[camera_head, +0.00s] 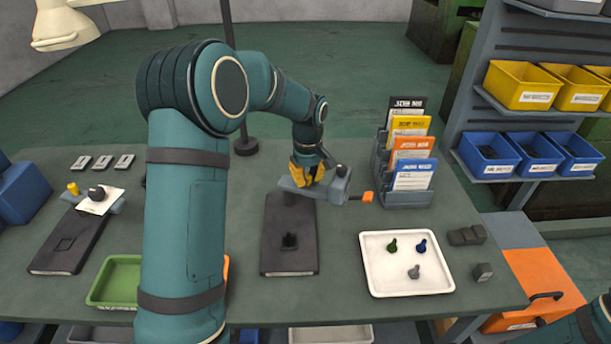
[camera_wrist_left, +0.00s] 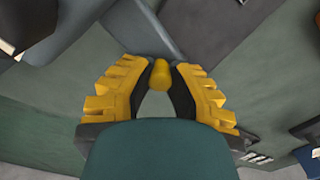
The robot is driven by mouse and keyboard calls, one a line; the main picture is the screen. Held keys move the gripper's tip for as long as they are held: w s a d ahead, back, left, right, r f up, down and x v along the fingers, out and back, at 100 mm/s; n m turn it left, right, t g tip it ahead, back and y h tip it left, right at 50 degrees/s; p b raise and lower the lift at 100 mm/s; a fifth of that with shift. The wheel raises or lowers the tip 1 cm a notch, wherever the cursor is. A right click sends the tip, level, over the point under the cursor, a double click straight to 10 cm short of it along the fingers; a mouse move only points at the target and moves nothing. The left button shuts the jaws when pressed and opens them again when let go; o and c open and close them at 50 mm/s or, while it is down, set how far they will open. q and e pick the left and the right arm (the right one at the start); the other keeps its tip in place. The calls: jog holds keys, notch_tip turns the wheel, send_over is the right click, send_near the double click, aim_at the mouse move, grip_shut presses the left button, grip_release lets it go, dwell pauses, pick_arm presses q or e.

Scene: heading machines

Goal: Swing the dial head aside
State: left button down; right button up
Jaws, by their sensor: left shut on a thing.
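The dial head (camera_head: 335,187) is a grey arm with a blocky end and an orange tip pointing right. It sits over the back of a dark base plate (camera_head: 290,250) on the bench and lies roughly crosswise to it. The fingers hide most of the knob in the head view. My right gripper is out of view.
A white tray (camera_head: 375,281) with three small coloured parts lies right of the base plate. A second, similar station (camera_head: 68,245) and a green tray (camera_head: 98,293) are at the left. Bench space shows between plate and white tray.

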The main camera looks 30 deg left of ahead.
pick_arm(q)
jog(key=shift+w+n, duration=0.35)
jog(key=shift+n, duration=0.35)
jog(key=shift+a, duration=0.1)
jog(key=c, duration=0.8)
grip_release()
jog(key=shift+c, duration=0.2)
notch_tip(320, 180, up, 12)
